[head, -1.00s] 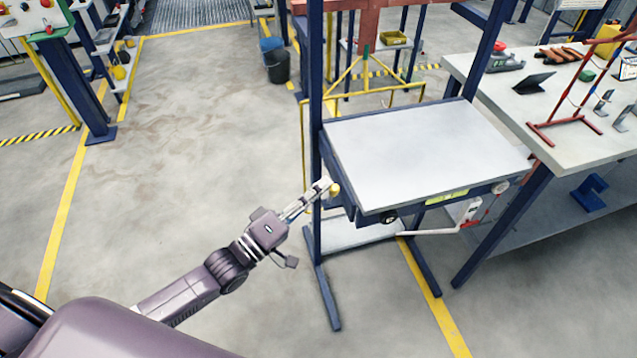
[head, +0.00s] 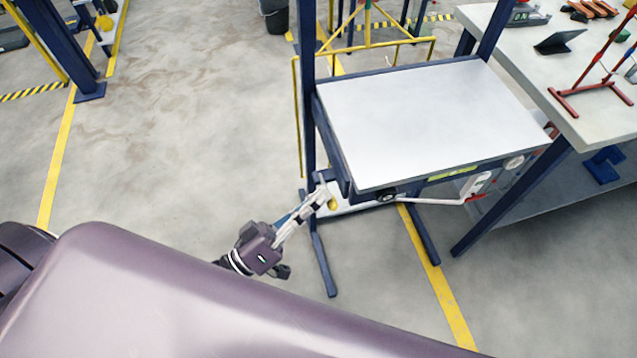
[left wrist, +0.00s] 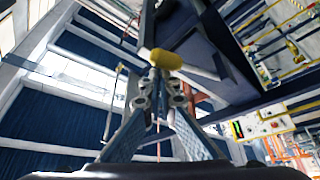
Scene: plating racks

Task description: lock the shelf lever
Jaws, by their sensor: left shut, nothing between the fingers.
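The shelf lever (head: 325,185) is a short pale arm at the front left corner of the grey-topped shelf (head: 430,115). It points down, and its yellow knob (head: 332,204) hangs just below the shelf's corner. In the left wrist view the knob (left wrist: 166,59) shows at my fingertips, with the pale arm running off to the right. My left gripper (head: 326,193) is shut and empty, with its tips right at the lever and knob. Whether they touch cannot be told. My right gripper is not in view.
The blue rack post (head: 308,110) stands close beside my left gripper. A pale workbench (head: 560,75) with tools is at the right. A white bar (head: 430,201) runs under the shelf's front. The floor to the left is clear.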

